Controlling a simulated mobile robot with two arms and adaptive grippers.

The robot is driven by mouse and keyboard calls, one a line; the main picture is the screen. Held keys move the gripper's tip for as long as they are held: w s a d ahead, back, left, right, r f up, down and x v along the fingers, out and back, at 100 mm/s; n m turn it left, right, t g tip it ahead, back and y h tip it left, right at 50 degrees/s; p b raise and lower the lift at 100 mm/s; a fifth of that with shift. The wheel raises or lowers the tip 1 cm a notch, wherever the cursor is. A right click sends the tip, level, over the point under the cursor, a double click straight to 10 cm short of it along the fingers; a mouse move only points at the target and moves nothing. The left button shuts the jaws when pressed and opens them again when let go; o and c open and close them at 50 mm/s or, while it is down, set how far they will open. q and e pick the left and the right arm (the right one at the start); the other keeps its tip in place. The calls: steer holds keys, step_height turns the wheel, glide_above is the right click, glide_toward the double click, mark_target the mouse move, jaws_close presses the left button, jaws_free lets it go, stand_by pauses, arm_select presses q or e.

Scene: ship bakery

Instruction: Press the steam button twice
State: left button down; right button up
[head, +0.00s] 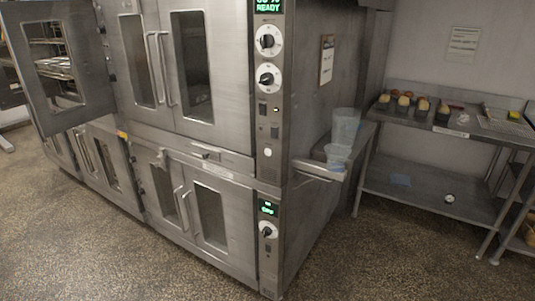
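A stacked steel double oven fills the left and middle of the head view. The upper oven's control panel (268,95) runs down its right edge, with a green display (268,6) reading READY, cut off at the top. Below it are two dials, an upper dial (267,40) and a lower dial (270,78), small dark switches (275,132) and a round white button (267,152). No label is legible, so I cannot tell which control is the steam button. The lower oven's panel (268,245) has a small green display and one dial. Neither gripper is in view.
An oven door (77,107) stands open at far left. Clear plastic containers (345,127) stand on a side shelf right of the oven. A steel table (430,205) with several small loaves (404,100) stands at right. The speckled floor (110,262) in front is clear.

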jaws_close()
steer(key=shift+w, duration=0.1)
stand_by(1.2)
